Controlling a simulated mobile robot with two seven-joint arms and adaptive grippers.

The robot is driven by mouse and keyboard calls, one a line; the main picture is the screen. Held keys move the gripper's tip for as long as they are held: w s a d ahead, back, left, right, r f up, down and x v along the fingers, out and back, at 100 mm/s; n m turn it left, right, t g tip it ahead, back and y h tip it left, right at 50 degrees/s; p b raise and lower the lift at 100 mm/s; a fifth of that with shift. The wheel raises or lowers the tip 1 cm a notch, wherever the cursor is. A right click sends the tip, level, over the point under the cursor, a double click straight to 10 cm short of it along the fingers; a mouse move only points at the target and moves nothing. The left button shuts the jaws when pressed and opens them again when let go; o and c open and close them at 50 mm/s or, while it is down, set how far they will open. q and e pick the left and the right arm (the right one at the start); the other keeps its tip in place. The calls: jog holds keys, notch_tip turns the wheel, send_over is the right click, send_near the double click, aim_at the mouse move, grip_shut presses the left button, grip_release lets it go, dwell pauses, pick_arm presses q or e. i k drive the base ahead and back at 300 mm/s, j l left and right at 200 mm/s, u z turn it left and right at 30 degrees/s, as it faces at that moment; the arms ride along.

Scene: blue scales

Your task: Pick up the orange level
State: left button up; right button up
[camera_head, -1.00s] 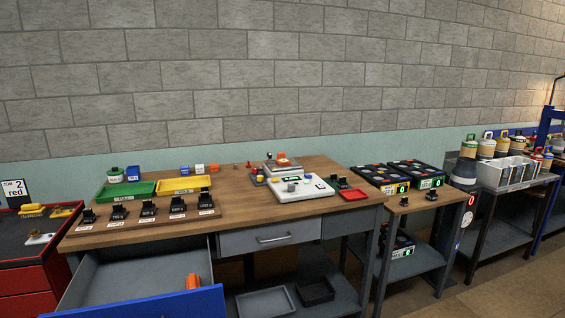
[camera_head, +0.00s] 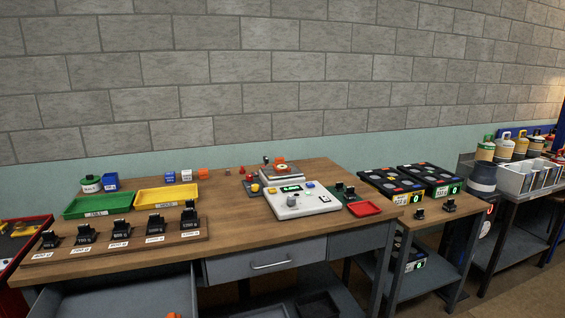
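The open left drawer (camera_head: 105,303) of the wooden workbench (camera_head: 235,215) shows at the bottom edge of the head view. A sliver of an orange object (camera_head: 174,315) shows inside it at the very bottom of the picture. It may be the orange level, but most of it is cut off, so I cannot tell its shape. Neither of my grippers is in view.
The bench holds a green tray (camera_head: 97,206), a yellow tray (camera_head: 168,197), a rack of black weights (camera_head: 120,243), a white scale (camera_head: 303,203) and a red tray (camera_head: 364,209). A closed drawer (camera_head: 265,261) is at centre. A red cabinet (camera_head: 15,245) stands left.

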aim_at(280, 166)
jog(key=i+l, duration=0.7)
jog(key=l, duration=0.15)
jog(key=i+l, duration=0.1)
jog(key=l, duration=0.2)
jog(key=i+l, duration=0.1)
jog(key=l, duration=0.25)
jog(key=i+l, duration=0.1)
jog(key=l, duration=0.2)
